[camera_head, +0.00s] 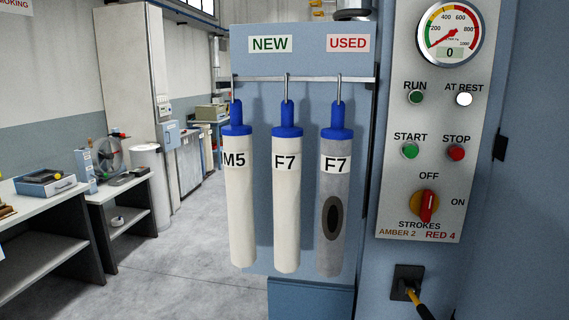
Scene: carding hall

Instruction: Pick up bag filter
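Three bag filters hang from a metal rail (300,79) on a blue panel (310,48). The left bag filter (241,215) is cream with a blue cap and an M5 label. The middle bag filter (286,220) is cream with a blue cap and an F7 label. Both hang below or near the NEW sign (270,44). The right bag filter (330,260) is grey, labelled F7, with a dark oval patch, and hangs below the USED sign (348,43). Neither of my grippers shows in the head view.
A control panel (402,120) with a gauge, lamps, buttons and a red rotary switch (427,207) stands right of the filters. A yellow-and-black plug or cable (413,296) sits at a socket below it. Benches (40,205) stand at left. Grey floor between is clear.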

